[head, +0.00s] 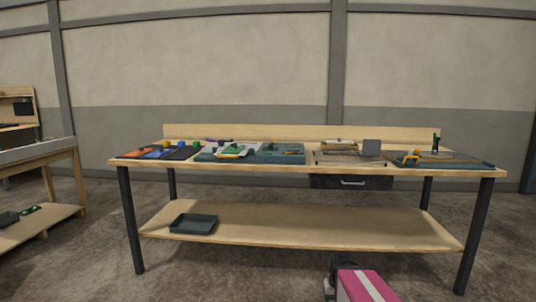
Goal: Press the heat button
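The heat button cannot be made out in the head view. A long wooden workbench (300,168) stands ahead, with several small fixtures on its top, and none can be picked out for sure as the console. A teal board (207,157) left of centre carries a pale panel with green and yellow parts. A second teal board (474,165) lies at the right, with a yellow part near its left end. A pink and white part of what looks like my arm shows at the bottom edge, well in front of the bench. No gripper fingers can be made out.
Small coloured blocks (166,144) sit at the bench's left end. A dark drawer (350,182) hangs under the top. A dark tray (193,224) lies on the lower shelf (300,233). Another bench (58,160) stands at the left. The floor in front is clear.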

